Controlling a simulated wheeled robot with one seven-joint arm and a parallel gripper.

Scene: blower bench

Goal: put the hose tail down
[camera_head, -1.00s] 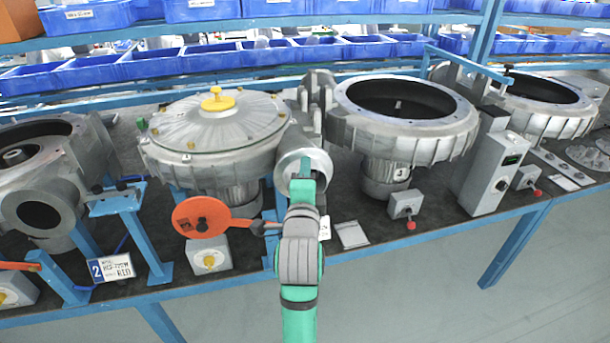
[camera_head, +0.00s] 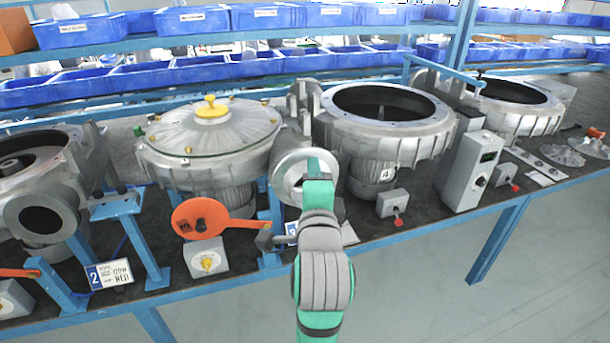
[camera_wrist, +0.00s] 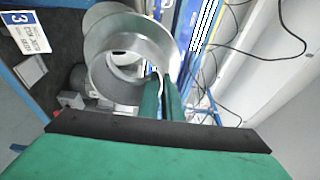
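The hose tail (camera_head: 291,180), a grey metal ring-shaped pipe piece, is at the end of my arm, in front of the gap between the middle blowers. In the wrist view the hose tail (camera_wrist: 103,72) shows its round opening and a wide rim. My gripper (camera_wrist: 161,97) has its two green fingers close together at the right side of the rim, with the thin wall apparently pinched between them. In the head view my green gripper (camera_head: 318,168) overlaps the ring's right side. I cannot tell how far the ring is from the bench.
The lidded blower (camera_head: 208,135) with a yellow knob is left, and an open blower (camera_head: 385,140) right. An orange disc (camera_head: 199,217) on a lever, a grey switch box (camera_head: 391,203) and a control box (camera_head: 468,170) line the front. The floor in front is clear.

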